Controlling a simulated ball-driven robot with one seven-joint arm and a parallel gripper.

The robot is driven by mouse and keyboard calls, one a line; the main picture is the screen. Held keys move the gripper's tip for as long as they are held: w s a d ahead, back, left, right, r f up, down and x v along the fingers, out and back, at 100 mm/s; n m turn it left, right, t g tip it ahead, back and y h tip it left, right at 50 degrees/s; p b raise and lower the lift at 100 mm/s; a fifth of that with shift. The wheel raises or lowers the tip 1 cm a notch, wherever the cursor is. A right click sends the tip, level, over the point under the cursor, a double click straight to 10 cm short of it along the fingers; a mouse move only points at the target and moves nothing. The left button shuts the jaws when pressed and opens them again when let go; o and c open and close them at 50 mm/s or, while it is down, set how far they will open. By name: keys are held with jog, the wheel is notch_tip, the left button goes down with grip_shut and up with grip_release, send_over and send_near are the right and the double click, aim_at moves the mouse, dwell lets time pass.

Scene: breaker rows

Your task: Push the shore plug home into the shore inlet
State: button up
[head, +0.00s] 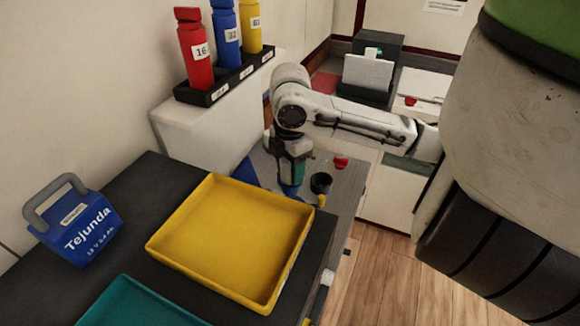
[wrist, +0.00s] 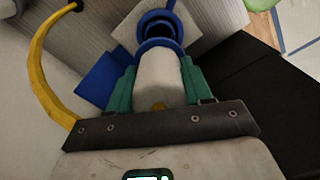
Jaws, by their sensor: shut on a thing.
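My gripper (head: 291,178) points down over the grey worktop beyond the yellow tray. In the wrist view its green fingers (wrist: 158,82) are shut on the shore plug, a pale body (wrist: 158,75) with a blue collar at its far end. Blue rings (wrist: 160,22) of what looks like the shore inlet lie straight ahead of the plug, against a pale square plate. The plug appears lined up with them. I cannot tell how deep it sits, as the collar and rings overlap. A blue flap (wrist: 103,82) stands left of the plug.
A yellow cable (wrist: 38,65) arcs at left in the wrist view. A black cup-like part (head: 320,183) and a red knob (head: 341,162) are right of my gripper. A yellow tray (head: 165,240) and blue Tejunda battery (head: 78,228) are nearer; a breaker rack (head: 228,82) stands behind.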

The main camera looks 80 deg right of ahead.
aim_at(290, 194)
jog(key=shift+f+b, duration=1.95)
jog(key=shift+f, duration=0.55)
jog(key=shift+f+b, duration=2.15)
jog(key=shift+f, duration=0.2)
jog(key=o, duration=1.5)
jog(key=shift+c, duration=0.2)
notch_tip(290, 194, up, 11)
jog(key=shift+f+p, duration=0.1)
jog(key=shift+p, duration=0.4)
